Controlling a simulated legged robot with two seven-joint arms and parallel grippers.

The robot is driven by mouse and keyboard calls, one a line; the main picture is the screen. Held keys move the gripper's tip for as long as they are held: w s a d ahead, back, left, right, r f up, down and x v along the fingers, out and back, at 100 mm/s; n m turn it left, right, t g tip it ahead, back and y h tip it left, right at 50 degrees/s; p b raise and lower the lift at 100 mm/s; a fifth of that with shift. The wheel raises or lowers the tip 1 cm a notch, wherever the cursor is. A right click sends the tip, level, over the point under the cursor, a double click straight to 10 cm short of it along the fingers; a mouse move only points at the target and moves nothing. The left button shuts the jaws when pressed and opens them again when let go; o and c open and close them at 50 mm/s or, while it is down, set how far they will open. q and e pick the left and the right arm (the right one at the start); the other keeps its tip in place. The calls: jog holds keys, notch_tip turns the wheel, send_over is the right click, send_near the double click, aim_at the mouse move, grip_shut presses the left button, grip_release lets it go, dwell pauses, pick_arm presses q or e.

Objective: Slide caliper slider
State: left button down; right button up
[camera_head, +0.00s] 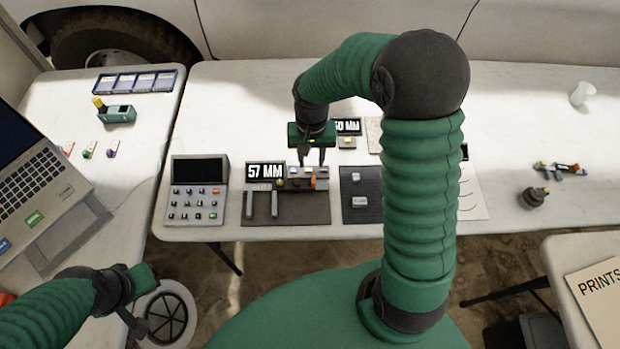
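The caliper (263,203) is a grey tool with two upright jaws on a dark mat (300,214) in the middle of the table. A display reading "57 MM" (265,172) stands behind it. The slider area (294,183) at its right has a small orange part (313,182). My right gripper (314,160) points down just above and behind the slider end. Its fingers look apart; whether they touch the slider I cannot tell. My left gripper (140,300) is low at the left, off the table, and its finger state is unclear.
A keypad device (196,190) stands left of the mat. A dark pad with small blocks (361,195) lies to its right, and a "50 MM" display (346,127) stands behind. A laptop (40,170) is far left. My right arm hides part of the table.

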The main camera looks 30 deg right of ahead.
aim_at(313, 178)
jog(key=f, duration=1)
jog(key=shift+s+d+f+b, duration=0.2)
jog(key=shift+d+b, duration=0.15)
jog(key=shift+b, duration=0.05)
jog(key=shift+s+a+r, duration=0.1)
jog(key=shift+a+r, duration=0.05)
jog(key=shift+a, duration=0.05)
jog(key=shift+c, duration=0.8)
jog(key=c, duration=0.5)
grip_shut()
jog(key=shift+d, duration=0.1)
